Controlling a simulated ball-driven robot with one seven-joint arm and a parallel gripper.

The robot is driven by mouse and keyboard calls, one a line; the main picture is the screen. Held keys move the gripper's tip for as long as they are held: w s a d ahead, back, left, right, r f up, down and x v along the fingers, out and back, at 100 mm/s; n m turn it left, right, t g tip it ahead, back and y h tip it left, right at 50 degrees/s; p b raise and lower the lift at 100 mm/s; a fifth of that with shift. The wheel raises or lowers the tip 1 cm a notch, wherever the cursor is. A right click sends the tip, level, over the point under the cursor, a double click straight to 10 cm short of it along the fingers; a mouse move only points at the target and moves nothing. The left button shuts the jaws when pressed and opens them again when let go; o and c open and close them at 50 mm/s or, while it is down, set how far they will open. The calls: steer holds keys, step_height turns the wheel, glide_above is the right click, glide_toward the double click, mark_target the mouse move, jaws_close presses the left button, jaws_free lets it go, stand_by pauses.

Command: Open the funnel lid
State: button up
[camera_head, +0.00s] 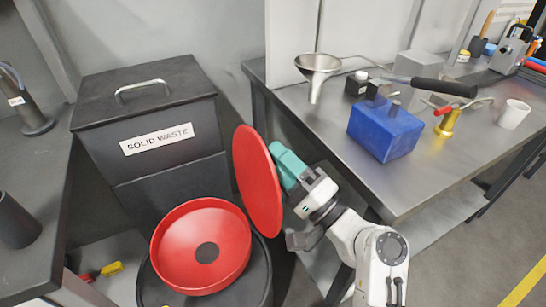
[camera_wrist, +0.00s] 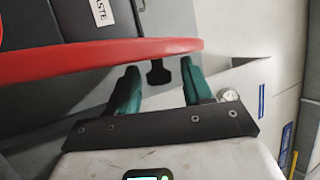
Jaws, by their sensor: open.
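The red funnel (camera_head: 178,238) sits on top of a black drum (camera_head: 262,268) in the head view. Its round red lid (camera_head: 256,185) stands steeply raised at the funnel's right side, and the dish with its dark centre is uncovered. My gripper (camera_head: 284,160) is on the lid's outer side, to its right, with teal fingers close to the lid. In the wrist view my open gripper (camera_wrist: 159,76) has its fingers apart below the lid's red edge (camera_wrist: 95,58). A small black tab (camera_wrist: 158,76) lies between the fingers; I cannot tell whether they touch it.
A black solid waste bin (camera_head: 150,120) stands behind the funnel. A metal workbench (camera_head: 415,190) to the right holds a steel funnel (camera_head: 318,68), a blue block (camera_head: 385,130) and a white cup (camera_head: 513,114). A dark bench edge (camera_head: 45,190) is at the left.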

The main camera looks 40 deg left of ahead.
steer(key=v, duration=0.9)
steer(key=shift+d+f, duration=0.1)
steer(key=shift+d, duration=0.05)
steer(key=s+d+f+t+h, duration=0.3)
steer(key=d+f+h, duration=0.6)
steer(key=d+f, duration=0.8)
steer(key=s+d+f+h, duration=0.4)
steer(key=d+f, duration=0.1)
steer(key=d, duration=0.3)
steer(key=s+d+f+h, duration=0.4)
steer(key=d+f, duration=0.1)
steer(key=d, duration=0.3)
steer(key=s+d+r+m+h, duration=0.15)
steer(key=s+d+h, duration=0.45)
steer(key=s+d, duration=0.6)
step_height(320, 180, up, 16)
steer(key=w+d+p, duration=0.1)
steer(key=p, duration=1.5)
steer(key=shift+g+p, duration=0.3)
steer(key=shift+g, duration=0.1)
